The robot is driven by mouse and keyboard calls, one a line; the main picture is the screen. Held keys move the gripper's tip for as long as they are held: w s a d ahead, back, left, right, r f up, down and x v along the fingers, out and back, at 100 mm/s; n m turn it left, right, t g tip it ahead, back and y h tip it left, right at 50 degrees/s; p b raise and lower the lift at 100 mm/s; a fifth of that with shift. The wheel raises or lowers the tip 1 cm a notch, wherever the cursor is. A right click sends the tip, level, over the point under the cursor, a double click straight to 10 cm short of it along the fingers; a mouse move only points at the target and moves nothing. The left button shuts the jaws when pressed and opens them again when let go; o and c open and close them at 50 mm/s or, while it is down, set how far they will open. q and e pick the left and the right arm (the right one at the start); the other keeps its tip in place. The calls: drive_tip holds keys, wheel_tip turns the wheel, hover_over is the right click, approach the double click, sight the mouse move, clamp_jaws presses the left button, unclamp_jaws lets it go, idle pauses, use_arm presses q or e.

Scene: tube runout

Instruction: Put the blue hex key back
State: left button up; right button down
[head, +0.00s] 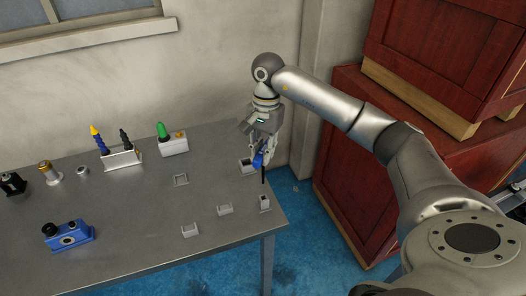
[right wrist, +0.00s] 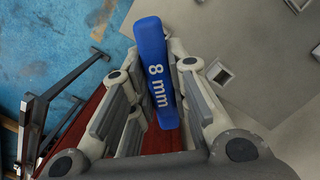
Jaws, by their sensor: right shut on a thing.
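The blue hex key (head: 259,158) is held upright between the fingers of my right gripper (head: 262,150), over the right end of the grey table. Its dark shaft points down toward a small grey holder (head: 265,204) near the table's right edge. In the right wrist view the key's blue handle (right wrist: 158,75) reads "8 mm" and sits between the two finger pads. My left gripper is not in view.
Small empty-looking grey holders stand on the table (head: 130,225), including one close by the gripper (head: 246,167) and another in front (head: 224,210). A rack with yellow-tipped and black tools (head: 122,160) and a green-topped block (head: 173,146) stand behind. Red crates (head: 350,150) stand right of the table.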

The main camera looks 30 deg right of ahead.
sight(263, 174)
drive_tip(key=shift+s+d+f+b, duration=0.1)
drive_tip(key=shift+d+f+b, duration=0.1)
drive_tip(key=shift+b, duration=0.2)
drive_tip(key=shift+f, duration=0.3)
wheel_tip(263, 174, down, 4)
drive_tip(key=b, duration=0.3)
drive_tip(key=shift+a+r+b, duration=0.1)
drive_tip(key=shift+r+b, duration=0.1)
drive_tip(key=shift+b, duration=0.1)
drive_tip(key=shift+f+b, duration=0.4)
drive_tip(key=shift+f, duration=0.15)
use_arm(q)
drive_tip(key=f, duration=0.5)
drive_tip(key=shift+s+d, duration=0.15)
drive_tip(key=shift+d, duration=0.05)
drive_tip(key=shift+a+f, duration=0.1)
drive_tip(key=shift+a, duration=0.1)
use_arm(e)
drive_tip(key=shift+f+b, duration=2.35)
drive_tip(key=shift+f, duration=0.55)
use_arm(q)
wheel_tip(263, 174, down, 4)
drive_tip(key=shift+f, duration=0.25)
use_arm(e)
drive_tip(key=c, duration=1.3)
unclamp_jaws()
drive_tip(key=shift+r, duration=0.1)
